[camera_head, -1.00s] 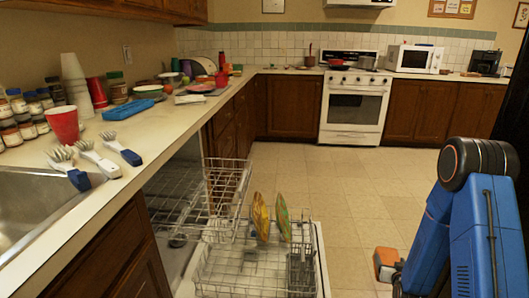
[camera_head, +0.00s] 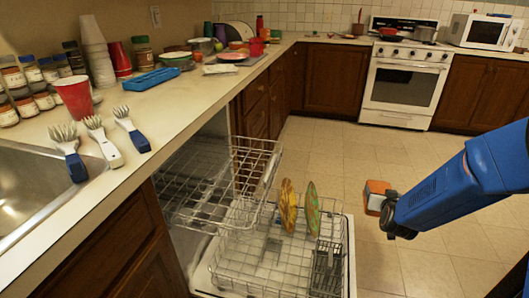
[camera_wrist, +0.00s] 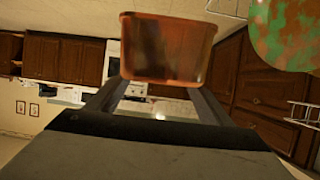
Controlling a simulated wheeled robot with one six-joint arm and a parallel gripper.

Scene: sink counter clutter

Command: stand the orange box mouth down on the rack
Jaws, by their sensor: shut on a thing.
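My gripper (camera_head: 388,212) is shut on the orange box (camera_head: 376,188) and holds it in the air over the floor, right of the dishwasher. In the head view a greyish face with an orange border shows; I cannot tell whether this is the mouth. The lower rack (camera_head: 240,275) is pulled out, with two colourful plates (camera_head: 288,205) (camera_head: 312,210) standing in it. The upper rack (camera_head: 185,190) is also partly out.
A grey cutlery basket (camera_head: 326,268) stands at the lower rack's right side. Open floor lies between the dishwasher and the white stove (camera_head: 405,85).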

